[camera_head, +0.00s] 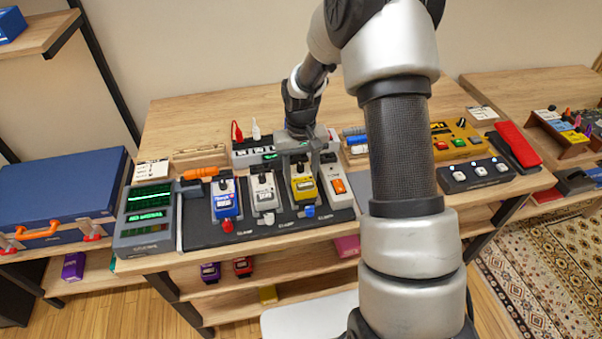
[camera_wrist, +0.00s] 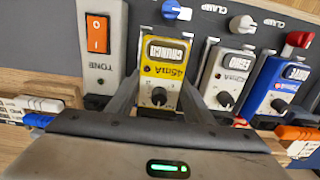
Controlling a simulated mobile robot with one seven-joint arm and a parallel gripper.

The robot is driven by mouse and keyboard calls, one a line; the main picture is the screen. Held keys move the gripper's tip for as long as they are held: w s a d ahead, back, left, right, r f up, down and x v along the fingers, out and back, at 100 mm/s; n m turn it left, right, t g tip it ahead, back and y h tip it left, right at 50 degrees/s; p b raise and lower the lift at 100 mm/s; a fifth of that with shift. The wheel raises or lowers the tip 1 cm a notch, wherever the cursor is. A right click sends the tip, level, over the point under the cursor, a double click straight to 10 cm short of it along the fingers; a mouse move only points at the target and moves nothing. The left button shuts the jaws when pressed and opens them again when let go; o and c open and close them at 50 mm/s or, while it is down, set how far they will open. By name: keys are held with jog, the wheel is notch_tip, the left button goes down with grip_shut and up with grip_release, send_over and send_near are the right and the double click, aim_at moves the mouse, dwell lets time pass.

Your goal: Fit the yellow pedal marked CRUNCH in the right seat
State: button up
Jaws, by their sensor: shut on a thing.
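The yellow pedal (camera_head: 304,188) marked CRUNCH is upright on or just above the rightmost pedal place of the dark board (camera_head: 205,236). My gripper (camera_head: 297,160) is over it. In the wrist view my gripper (camera_wrist: 160,100) has its fingers on both sides of the yellow pedal (camera_wrist: 163,65), shut on it. The blue clamp knob (camera_head: 309,211) is in front of the pedal and also shows in the wrist view (camera_wrist: 177,10). I cannot tell whether the pedal's underside is fully down in the seat.
A white pedal (camera_head: 264,192) and a blue pedal (camera_head: 226,198) stand to the left on the board. A white TONE unit (camera_head: 337,188) with an orange switch is close on the right. A power strip (camera_head: 250,155) with plugs lies behind. A green-screened device (camera_head: 147,215) is at the left.

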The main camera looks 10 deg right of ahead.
aim_at(301, 167)
jog(key=shift+f+b, duration=0.35)
jog(key=shift+f, duration=0.1)
jog(key=shift+s+f+b, duration=0.2)
jog(key=shift+f+b, duration=0.15)
jog(key=shift+f, duration=0.15)
jog(key=shift+s+f+b, duration=0.2)
jog(key=shift+f+b, duration=0.15)
jog(key=shift+f, duration=0.1)
dwell(1.6)
jog(key=o, duration=1.3)
jog(key=shift+c, duration=1.4)
jog(key=shift+w+r+p, duration=0.15)
jog(key=shift+r+p, duration=0.35)
jog(key=shift+r, duration=0.05)
jog(key=shift+w+r+p, duration=0.15)
jog(key=shift+r+p, duration=0.3)
jog(key=shift+r, duration=0.1)
jog(key=shift+w+r+p, duration=0.1)
jog(key=shift+r+p, duration=1.4)
jog(key=shift+r, duration=1.05)
